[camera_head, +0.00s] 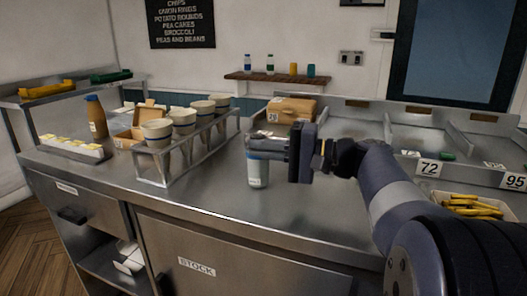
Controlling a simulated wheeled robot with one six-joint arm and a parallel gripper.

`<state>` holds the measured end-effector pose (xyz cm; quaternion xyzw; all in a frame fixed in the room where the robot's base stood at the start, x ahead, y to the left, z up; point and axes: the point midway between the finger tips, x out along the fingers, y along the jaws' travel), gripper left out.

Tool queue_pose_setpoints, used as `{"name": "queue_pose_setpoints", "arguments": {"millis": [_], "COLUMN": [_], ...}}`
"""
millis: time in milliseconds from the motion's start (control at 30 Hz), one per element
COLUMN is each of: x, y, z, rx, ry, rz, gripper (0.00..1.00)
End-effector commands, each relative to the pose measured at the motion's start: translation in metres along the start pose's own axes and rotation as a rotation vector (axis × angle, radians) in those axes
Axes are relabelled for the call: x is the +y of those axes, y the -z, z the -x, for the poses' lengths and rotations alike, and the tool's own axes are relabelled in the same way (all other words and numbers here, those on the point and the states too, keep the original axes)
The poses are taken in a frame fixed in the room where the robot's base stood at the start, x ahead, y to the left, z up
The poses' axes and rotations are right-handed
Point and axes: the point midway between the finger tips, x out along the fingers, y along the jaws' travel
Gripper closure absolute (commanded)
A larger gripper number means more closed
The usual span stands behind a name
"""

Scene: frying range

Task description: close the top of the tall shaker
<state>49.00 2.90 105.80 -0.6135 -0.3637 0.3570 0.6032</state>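The tall shaker (257,175) is a pale grey-blue cylinder with a light label, standing upright on the steel counter near the middle of the picture. My gripper (262,146) comes in from the right, level with the shaker's top. Its fingers lie over or beside that top and hide most of it. I cannot tell whether they touch it, how far apart they are, or whether the lid is open.
A steel rack (185,157) with several cups stands left of the shaker. A cardboard box (291,109) sits behind my gripper. Bare counter (285,215) lies in front.

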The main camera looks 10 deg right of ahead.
Motion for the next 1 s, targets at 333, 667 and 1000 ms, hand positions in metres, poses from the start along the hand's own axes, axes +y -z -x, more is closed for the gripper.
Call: {"name": "queue_pose_setpoints", "arguments": {"millis": [333,667,1000], "x": [0.001,0.001,0.0], "y": [0.0,0.0,0.002], "z": [0.0,0.0,0.019], "rx": [0.001,0.001,0.005], "ry": [-0.002,-0.001,-0.001], "rz": [-0.002,-0.002,-0.002], "gripper": [0.9,0.73,0.73]}}
